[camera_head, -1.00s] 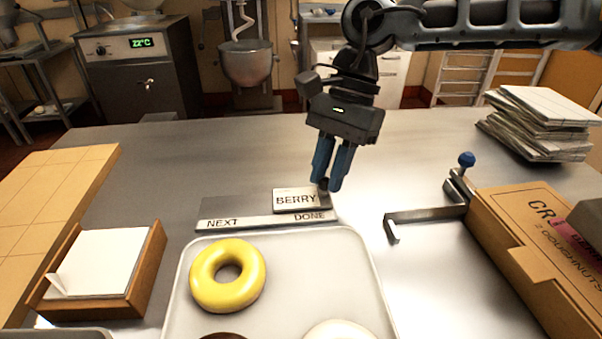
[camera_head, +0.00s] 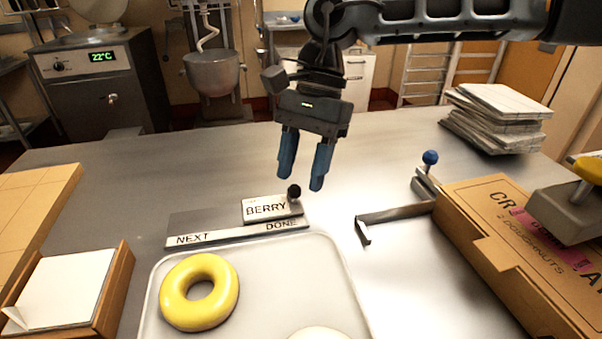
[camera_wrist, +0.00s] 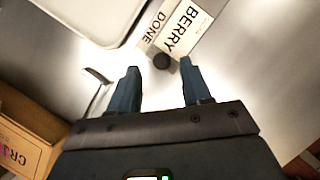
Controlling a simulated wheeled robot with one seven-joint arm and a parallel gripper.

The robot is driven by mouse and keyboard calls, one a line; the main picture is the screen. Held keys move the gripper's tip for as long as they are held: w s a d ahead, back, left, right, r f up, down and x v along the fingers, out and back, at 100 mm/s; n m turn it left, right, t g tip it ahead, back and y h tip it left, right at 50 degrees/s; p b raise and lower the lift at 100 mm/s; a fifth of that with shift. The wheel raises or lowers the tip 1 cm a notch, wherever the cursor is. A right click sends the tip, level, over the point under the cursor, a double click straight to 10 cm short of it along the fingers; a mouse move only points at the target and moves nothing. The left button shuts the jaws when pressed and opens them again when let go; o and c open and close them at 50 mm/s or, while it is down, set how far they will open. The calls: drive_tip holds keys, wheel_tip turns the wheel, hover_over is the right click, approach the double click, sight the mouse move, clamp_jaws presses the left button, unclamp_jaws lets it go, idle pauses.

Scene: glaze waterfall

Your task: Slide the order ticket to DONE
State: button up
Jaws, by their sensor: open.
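The order ticket, a white card reading BERRY (camera_head: 265,209), stands on a grey rail (camera_head: 190,240) marked NEXT at the left and DONE at the right. The ticket is at the right part of the rail, above the DONE label. A small black knob (camera_head: 294,191) sits at the ticket's right end. My gripper (camera_head: 302,184) is open and empty, above and just behind the knob. In the wrist view the knob (camera_wrist: 161,61) lies beyond and between the spread blue fingers (camera_wrist: 158,85), with the ticket (camera_wrist: 187,28) past it.
A pale tray (camera_head: 345,285) with a yellow ring doughnut (camera_head: 199,292) is in front of the rail. A bent metal bracket (camera_head: 395,214) and a cardboard box (camera_head: 500,235) are to the right. A paper holder (camera_head: 112,290) is at left. The counter behind the rail is clear.

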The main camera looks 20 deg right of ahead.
drive_tip(key=v, duration=0.6)
drive_tip(key=shift+r, duration=0.15)
